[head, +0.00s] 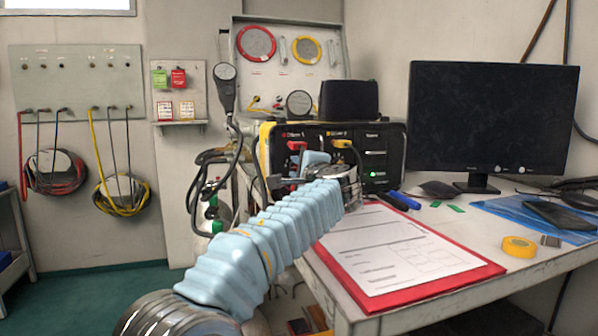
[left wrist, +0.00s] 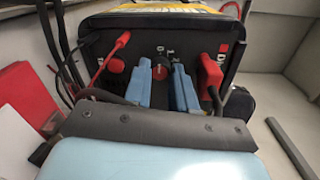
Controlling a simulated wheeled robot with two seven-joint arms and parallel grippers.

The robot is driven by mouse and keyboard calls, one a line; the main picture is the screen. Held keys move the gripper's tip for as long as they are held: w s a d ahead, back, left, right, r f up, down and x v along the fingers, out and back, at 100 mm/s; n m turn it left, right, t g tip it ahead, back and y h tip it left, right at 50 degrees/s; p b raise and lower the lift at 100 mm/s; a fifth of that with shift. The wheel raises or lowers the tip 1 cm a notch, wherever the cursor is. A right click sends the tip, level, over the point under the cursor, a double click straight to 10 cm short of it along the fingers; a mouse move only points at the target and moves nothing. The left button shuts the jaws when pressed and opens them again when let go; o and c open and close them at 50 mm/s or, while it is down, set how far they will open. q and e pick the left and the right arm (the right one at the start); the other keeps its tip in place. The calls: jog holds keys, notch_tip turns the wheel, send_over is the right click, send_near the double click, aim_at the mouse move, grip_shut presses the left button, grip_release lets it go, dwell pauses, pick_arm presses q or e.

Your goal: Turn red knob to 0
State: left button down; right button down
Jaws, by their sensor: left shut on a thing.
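The black air panel (head: 382,150) stands on the bench, with a red handle (head: 296,146) at its left and a yellow one (head: 342,144) further right. My left gripper (head: 314,162) is at the panel front, right of the red handle. My right gripper is not in view.
A red clipboard (head: 480,274) with a paper form lies in front of the panel. A monitor (head: 490,120) stands to the right. Dark hoses (head: 252,165) hang at the panel's left. Yellow tape (head: 519,247) lies near the bench's front edge.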

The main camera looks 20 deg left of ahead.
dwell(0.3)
pick_arm(q)
jog(key=c, duration=0.9)
grip_release()
jog(key=shift+s, duration=0.15)
jog(key=shift+s+d, duration=0.3)
jog(key=b+v, duration=0.2)
jog(key=v, duration=1)
jog(key=shift+s+d, duration=0.25)
jog(key=shift+s, duration=0.1)
jog(key=shift+f, duration=0.1)
